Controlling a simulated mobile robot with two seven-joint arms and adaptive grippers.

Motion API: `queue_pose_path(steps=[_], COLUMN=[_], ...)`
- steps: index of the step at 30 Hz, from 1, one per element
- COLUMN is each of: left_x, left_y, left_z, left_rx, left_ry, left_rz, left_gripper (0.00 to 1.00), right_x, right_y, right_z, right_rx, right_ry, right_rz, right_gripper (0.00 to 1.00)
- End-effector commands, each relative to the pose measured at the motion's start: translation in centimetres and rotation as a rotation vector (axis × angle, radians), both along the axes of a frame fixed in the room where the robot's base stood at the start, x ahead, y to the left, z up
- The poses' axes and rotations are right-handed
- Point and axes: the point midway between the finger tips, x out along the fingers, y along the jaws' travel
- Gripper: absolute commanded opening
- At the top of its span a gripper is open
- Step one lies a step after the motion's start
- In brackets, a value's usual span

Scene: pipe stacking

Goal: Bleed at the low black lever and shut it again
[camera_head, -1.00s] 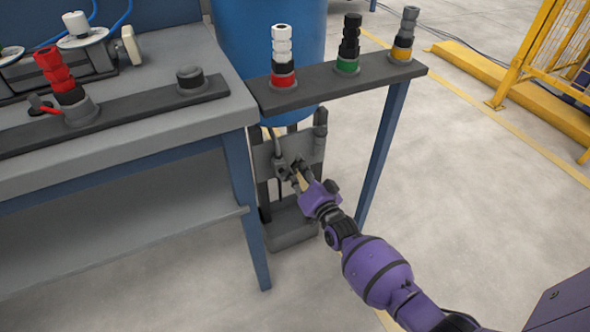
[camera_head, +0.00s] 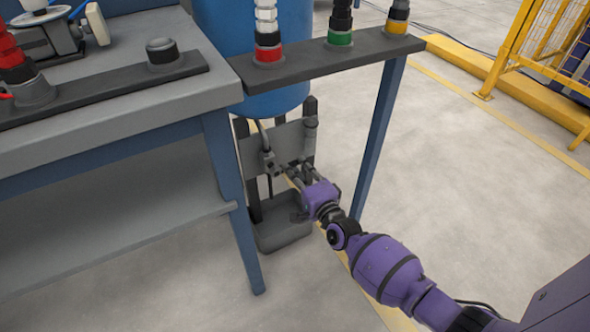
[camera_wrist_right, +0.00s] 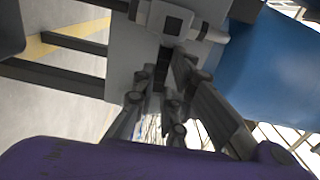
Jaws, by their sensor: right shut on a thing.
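A small grey valve (camera_head: 268,162) sits low on a grey upright plate (camera_head: 283,143) under the blue drum, with a thin pipe hanging below it. My right gripper (camera_head: 295,173) is beside the valve, to its right, with its fingers in front of the plate. In the right wrist view, the fingers (camera_wrist_right: 160,95) close around the low black lever (camera_wrist_right: 167,60), a dark bar below the pale valve body (camera_wrist_right: 175,18). The fingers hide most of the lever, so its exact angle is unclear. My left gripper is out of view.
A grey catch box (camera_head: 284,234) stands on the floor below the valve. The bench leg (camera_head: 236,205) is close on the left and the rack's blue leg (camera_head: 379,135) on the right. A blue drum (camera_head: 275,98) is above.

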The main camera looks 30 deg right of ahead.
Motion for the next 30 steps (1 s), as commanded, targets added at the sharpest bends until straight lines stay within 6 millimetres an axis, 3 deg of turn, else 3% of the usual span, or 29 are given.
queue_pose_path(steps=[21,22,25,30], left_x=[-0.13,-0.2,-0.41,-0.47], left_y=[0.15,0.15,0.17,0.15], left_z=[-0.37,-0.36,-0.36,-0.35], left_rx=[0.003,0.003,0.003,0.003], left_ry=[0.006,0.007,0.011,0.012], left_rz=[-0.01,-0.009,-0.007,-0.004], left_gripper=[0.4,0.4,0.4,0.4], right_x=[-0.09,-0.09,-0.08,-0.05], right_y=[0.04,0.04,0.04,0.02], right_z=[-0.59,-0.59,-0.58,-0.49], right_rx=[0.078,0.078,0.077,0.075], right_ry=[0.007,0.007,0.007,0.005], right_rz=[0.001,0.001,0.001,0.0], right_gripper=[0.0,0.14,0.27,0.3])
